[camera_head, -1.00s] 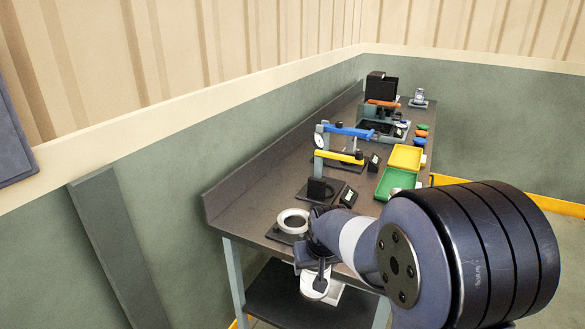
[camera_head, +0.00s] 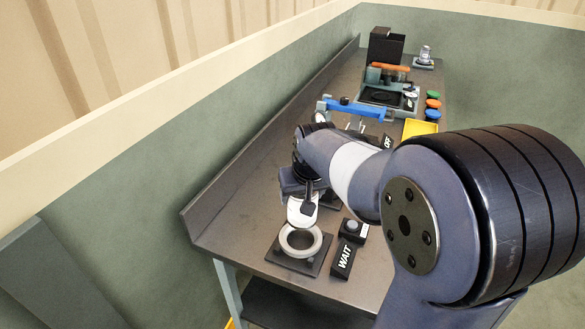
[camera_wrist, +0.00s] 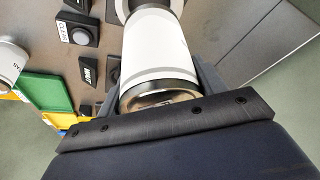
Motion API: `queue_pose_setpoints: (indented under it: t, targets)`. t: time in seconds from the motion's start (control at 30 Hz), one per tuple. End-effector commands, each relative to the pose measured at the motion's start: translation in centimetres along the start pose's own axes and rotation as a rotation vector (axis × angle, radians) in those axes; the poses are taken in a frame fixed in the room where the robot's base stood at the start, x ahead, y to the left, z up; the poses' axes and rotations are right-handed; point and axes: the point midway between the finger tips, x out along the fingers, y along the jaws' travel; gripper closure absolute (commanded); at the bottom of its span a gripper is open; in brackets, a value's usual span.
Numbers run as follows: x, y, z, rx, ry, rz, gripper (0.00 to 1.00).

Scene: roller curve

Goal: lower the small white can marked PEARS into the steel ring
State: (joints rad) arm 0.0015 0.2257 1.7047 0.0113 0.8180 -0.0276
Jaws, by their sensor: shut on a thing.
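The white can (camera_head: 301,211) is in my gripper (camera_head: 305,196) in the head view, just behind the steel ring in the picture. In the wrist view the can (camera_wrist: 156,58) fills the middle between the jaws of my gripper (camera_wrist: 158,88); its side is white with dark bands, and I can read no PEARS mark. The steel ring (camera_head: 318,247) lies on a dark square plate near the bench's near end. In the wrist view part of the ring (camera_wrist: 122,10) shows beyond the can. The can's far end hides the rest, so I cannot tell the gap between them.
A WAIT sign (camera_head: 344,259) and a button box (camera_head: 352,231) stand right of the ring. A blue-armed fixture (camera_head: 357,108), a yellow tray (camera_head: 419,128) and coloured discs (camera_head: 433,104) are farther along the bench. Bare bench top (camera_head: 240,215) lies left of the ring.

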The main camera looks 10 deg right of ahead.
Motion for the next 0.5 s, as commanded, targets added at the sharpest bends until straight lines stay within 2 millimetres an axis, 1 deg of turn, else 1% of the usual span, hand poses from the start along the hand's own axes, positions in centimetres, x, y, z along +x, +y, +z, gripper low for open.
queue_pose_setpoints:
  t: [0.27, 0.5]
  targets:
    - [0.5, 0.0, 0.2, 0.000, 0.001, 0.000, 0.70]
    - [2.2, 0.0, 0.9, 0.000, 0.001, 0.000, 0.70]
